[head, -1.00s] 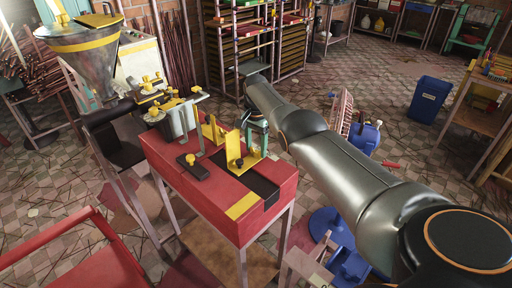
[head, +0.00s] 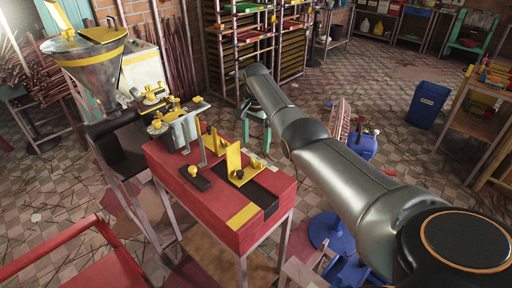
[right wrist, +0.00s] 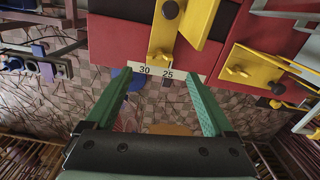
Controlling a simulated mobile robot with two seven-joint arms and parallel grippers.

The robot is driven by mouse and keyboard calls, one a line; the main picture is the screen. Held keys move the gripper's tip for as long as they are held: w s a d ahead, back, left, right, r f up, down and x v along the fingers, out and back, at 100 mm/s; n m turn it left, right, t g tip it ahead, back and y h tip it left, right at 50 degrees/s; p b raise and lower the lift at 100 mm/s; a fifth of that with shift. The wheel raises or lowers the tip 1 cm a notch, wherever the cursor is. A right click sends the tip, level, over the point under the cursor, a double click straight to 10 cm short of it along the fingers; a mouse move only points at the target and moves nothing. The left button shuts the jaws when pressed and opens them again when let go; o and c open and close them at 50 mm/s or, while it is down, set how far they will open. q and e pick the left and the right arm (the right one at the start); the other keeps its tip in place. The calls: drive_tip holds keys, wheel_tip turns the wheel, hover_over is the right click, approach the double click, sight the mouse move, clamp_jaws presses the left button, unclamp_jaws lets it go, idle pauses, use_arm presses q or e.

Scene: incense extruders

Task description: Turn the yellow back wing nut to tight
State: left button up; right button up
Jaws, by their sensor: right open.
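The red bench (head: 215,225) carries a yellow upright plate on a yellow base (head: 245,173) with a black knob. In the right wrist view, a small yellow wing nut (right wrist: 160,54) sits at the end of this base, beside a scale strip (right wrist: 160,71) marked 30 and 25. Another yellow wing nut (right wrist: 240,70) sits on a yellow bracket to the right. I cannot tell for sure which is the back one. My right gripper (right wrist: 162,76), with green fingers, is open and empty just off the bench edge; it shows behind the bench in the head view (head: 256,128). My left gripper is out of view.
The metal extruder hopper (head: 85,60) with several yellow clamps stands left of the bench. A blue bin (head: 428,103) and a wooden table stand at the right. Open tiled floor lies behind the bench.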

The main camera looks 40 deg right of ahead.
drive_tip(key=shift+r, duration=2.35)
drive_tip(key=shift+s+f, duration=0.1)
